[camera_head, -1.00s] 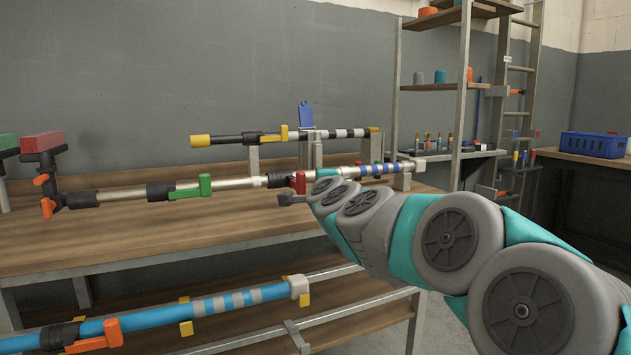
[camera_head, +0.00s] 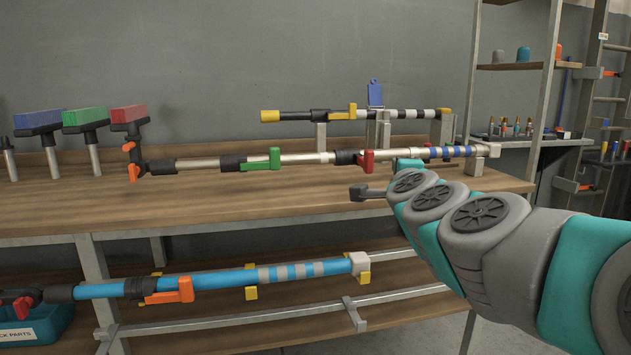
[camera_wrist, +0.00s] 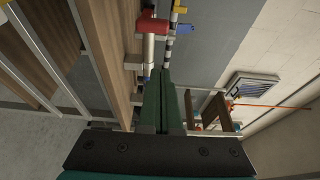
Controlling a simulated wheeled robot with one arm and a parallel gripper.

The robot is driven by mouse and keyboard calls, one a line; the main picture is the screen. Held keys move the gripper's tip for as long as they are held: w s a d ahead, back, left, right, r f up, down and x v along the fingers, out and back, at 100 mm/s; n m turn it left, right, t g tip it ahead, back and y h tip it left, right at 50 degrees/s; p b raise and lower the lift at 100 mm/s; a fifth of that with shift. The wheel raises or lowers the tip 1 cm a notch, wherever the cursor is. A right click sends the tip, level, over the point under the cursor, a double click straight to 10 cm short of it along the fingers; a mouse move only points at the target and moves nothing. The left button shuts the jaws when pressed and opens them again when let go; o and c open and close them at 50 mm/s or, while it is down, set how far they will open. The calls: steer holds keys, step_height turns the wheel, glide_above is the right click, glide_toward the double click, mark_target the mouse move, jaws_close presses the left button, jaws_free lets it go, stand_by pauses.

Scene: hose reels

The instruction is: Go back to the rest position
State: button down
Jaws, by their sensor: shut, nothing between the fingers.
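My gripper (camera_head: 360,192) shows at the end of my teal and grey arm, just in front of the bench and below the right part of the silver pole. In the wrist view the two green fingers (camera_wrist: 163,103) lie close together with nothing between them. The silver pole (camera_head: 300,158) with green and red clamps and blue bands rests on supports on the wooden bench (camera_head: 220,200). A second pole (camera_head: 400,113) with yellow ends lies on supports behind it. My arm hides part of the bench's right end.
A blue pole (camera_head: 210,283) lies on the lower rack. Blue, green and red brush heads (camera_head: 84,116) stand at the left of the bench. A metal shelf (camera_head: 530,68) with small items stands at the right. The front middle of the bench top is clear.

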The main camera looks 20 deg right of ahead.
steer(key=s+a+f+n+g+y, duration=0.1)
steer(key=a+f+n+y, duration=0.35)
steer(key=a, duration=0.35)
steer(key=a+f+n+g+y, duration=0.1)
steer(key=a+f+n+y, duration=0.2)
steer(key=a+f+n, duration=0.3)
steer(key=s+a+f+n+g+y, duration=0.2)
steer(key=s+a+f+n+g, duration=0.35)
steer(key=s+a+f, duration=0.45)
steer(key=s+d+f+n+g+h, duration=0.1)
steer(key=s+d+f+n+g, duration=0.1)
steer(key=s, duration=0.6)
steer(key=s+d+f+n+g+h, duration=0.1)
steer(key=s+d+f+n+g, duration=0.1)
steer(key=s+f+g, duration=0.3)
steer(key=s+d+f+n+g+h, duration=0.1)
steer(key=s+d+f+n+g, duration=0.1)
steer(key=s+f+g, duration=0.2)
steer(key=s+f, duration=0.3)
steer(key=s, duration=0.5)
steer(key=shift+s+d+f, duration=0.15)
steer(key=shift+d+f, duration=0.05)
steer(key=shift+d, duration=0.2)
